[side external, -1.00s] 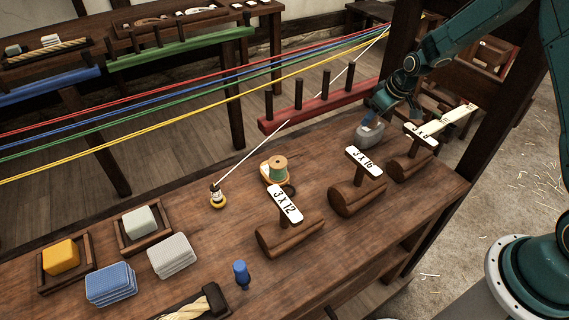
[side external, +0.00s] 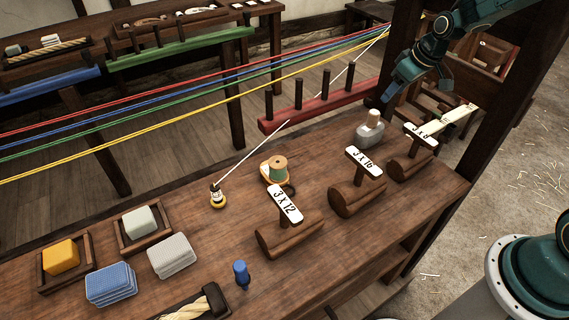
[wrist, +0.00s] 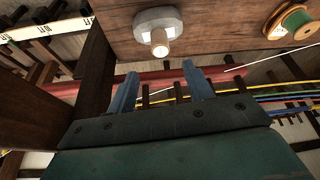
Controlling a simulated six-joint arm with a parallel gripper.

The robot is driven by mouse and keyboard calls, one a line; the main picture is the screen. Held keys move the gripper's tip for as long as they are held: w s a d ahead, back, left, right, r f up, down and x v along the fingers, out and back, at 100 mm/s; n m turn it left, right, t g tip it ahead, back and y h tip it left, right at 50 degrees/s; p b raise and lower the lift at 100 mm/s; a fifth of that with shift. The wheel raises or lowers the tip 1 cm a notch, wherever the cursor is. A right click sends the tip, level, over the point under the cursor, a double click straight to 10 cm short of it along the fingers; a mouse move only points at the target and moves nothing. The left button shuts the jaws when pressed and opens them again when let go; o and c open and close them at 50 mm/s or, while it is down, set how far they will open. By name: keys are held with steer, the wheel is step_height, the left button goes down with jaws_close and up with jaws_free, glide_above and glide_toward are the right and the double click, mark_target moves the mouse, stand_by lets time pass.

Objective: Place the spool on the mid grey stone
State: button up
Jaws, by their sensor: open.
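A spool with green thread and pale wooden ends (side external: 277,168) stands on a small wooden base on the bench. It also shows at the top right of the wrist view (wrist: 297,20). A grey stone (side external: 368,136) sits near the bench's back right, with a short pale wooden cylinder (side external: 373,118) upright on top; I cannot tell whether that is a handle or a separate piece. The stone is at the top middle of the wrist view (wrist: 178,18). My gripper (wrist: 162,70) is open and empty, its fingers apart. It hangs above and beyond the stone, clear of it.
Wooden stands labelled 3 x 12 (side external: 287,206) and 3 x 16 (side external: 365,163) line the bench front. A red pegged rail (side external: 320,107) runs behind the stone. Coloured cords stretch across at left. A dark post (side external: 398,50) is close to my gripper. Blocks (side external: 170,256) lie at left.

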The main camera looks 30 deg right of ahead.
steer(key=shift+s+r, duration=0.2)
steer(key=shift+r, duration=0.3)
steer(key=shift+r, duration=0.1)
steer(key=s+a+r, duration=0.8)
steer(key=s+r, duration=0.4)
steer(key=s+a+r+m, duration=0.1)
steer(key=s+a, duration=0.1)
steer(key=s, duration=0.6)
steer(key=s+a+r+t, duration=0.1)
steer(key=s+a, duration=0.1)
steer(key=s, duration=0.7)
steer(key=shift+s+r+m+h, duration=0.2)
steer(key=shift+r+m+h, duration=0.1)
steer(key=shift+m, duration=0.1)
